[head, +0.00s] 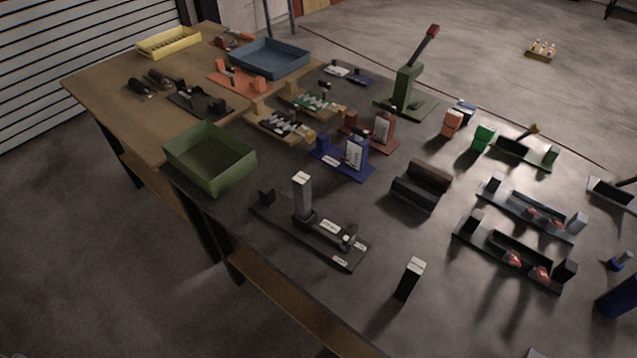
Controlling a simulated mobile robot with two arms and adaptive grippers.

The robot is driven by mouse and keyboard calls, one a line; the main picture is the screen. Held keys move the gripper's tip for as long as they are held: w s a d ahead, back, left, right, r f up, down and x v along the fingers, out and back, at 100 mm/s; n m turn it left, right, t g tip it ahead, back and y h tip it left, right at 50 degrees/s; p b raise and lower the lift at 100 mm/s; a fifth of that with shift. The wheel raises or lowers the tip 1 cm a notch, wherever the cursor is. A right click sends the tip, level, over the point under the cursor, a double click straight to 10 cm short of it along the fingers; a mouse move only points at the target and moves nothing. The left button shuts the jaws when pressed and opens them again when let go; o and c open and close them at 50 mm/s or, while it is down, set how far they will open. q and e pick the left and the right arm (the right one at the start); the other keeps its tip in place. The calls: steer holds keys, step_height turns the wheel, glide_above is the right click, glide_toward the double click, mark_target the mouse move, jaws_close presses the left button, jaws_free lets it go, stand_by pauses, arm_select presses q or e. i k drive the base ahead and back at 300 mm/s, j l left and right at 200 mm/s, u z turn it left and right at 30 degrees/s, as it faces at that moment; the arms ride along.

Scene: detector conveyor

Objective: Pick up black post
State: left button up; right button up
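A black post (406,282) with a pale top stands upright, by itself, near the front edge of the dark table. A grey post (302,198) with a pale top stands upright on a long dark fixture (335,255) to its left. That fixture also carries small pale labelled parts. Neither of my grippers shows in the head view, and nothing is touching the black post.
A green bin (209,160) stands at the left table edge. A dark cradle (420,187) lies behind the black post, and two long fixtures (508,256) (527,212) lie to the right. A blue object (620,297) is at the right edge. Bare tabletop surrounds the black post.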

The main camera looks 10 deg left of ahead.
mark_target(414, 271)
steer(key=z, duration=2.25)
steer(key=j+u, duration=0.15)
steer(key=u, duration=0.25)
steer(key=j+u, duration=0.2)
steer(key=u, duration=0.25)
steer(key=j+u, duration=0.2)
steer(key=u, duration=0.2)
